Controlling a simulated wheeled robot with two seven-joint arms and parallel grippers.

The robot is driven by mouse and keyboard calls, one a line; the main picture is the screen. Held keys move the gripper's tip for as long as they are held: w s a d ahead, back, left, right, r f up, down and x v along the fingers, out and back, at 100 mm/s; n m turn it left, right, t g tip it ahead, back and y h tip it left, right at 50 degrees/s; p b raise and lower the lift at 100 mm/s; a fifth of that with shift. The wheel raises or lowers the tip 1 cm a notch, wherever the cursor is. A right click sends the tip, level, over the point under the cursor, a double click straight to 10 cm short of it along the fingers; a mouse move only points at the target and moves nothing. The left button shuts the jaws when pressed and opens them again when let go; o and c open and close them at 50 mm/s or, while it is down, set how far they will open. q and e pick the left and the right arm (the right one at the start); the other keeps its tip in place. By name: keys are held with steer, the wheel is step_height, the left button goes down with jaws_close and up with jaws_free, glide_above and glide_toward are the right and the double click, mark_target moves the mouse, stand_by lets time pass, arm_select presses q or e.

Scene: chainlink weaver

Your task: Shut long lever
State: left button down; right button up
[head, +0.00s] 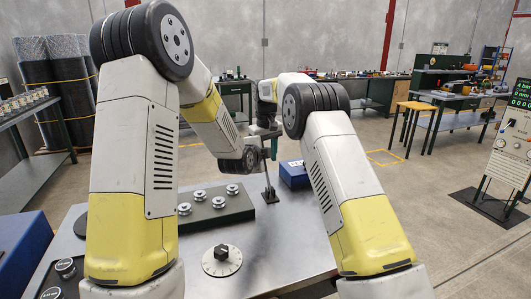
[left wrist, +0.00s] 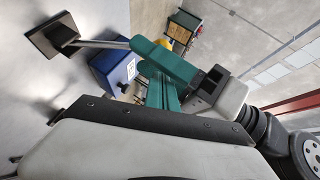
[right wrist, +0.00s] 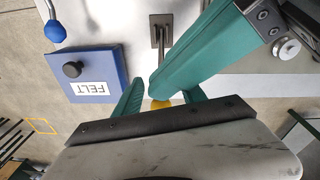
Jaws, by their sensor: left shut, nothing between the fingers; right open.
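The long lever shows in the head view as a thin metal post (head: 267,181) on a dark square base, near the far side of the metal table. In the left wrist view its rod (left wrist: 100,44) rises from the base and ends behind teal fingers. My right gripper (right wrist: 160,98) is open, with a yellow tip (right wrist: 160,104) showing between its fingers; this seems to be the lever's end. My left gripper (left wrist: 161,82) is shut and empty, right beside the right gripper. A large teal finger of it crosses the right wrist view and hides part of the lever. Contact is unclear.
A blue box (right wrist: 85,75) marked FELT, with a black knob, stands beside the lever. A blue ball knob (right wrist: 57,32) is near it. A dark green tray (head: 215,218) with several metal spools and a round dial (head: 222,261) lie on the near table.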

mark_target(266, 173)
step_height(266, 173, up, 11)
steer(key=s, duration=0.1)
steer(key=s+d+r+m+t+y, duration=0.1)
steer(key=s+d+r+m, duration=0.1)
steer(key=s+d+r, duration=0.5)
steer(key=s+d+r+m+t+y, duration=0.1)
steer(key=s+d+r, duration=0.4)
steer(key=s, duration=0.4)
arm_select(q)
steer(key=shift+w+a, duration=0.15)
steer(key=shift+w, duration=0.15)
arm_select(e)
steer(key=s+d+f+m+t, duration=0.1)
steer(key=s+d+f, duration=0.1)
steer(key=s, duration=0.6)
steer(key=s+d+f+m+t, duration=0.1)
steer(key=s+d+f, duration=0.1)
steer(key=s+f, duration=0.3)
steer(key=s+d+f+m+t, duration=0.1)
steer(key=s+d+f, duration=0.1)
steer(key=s, duration=1)
steer(key=shift+s+d+f, duration=0.15)
steer(key=shift+f, duration=0.7)
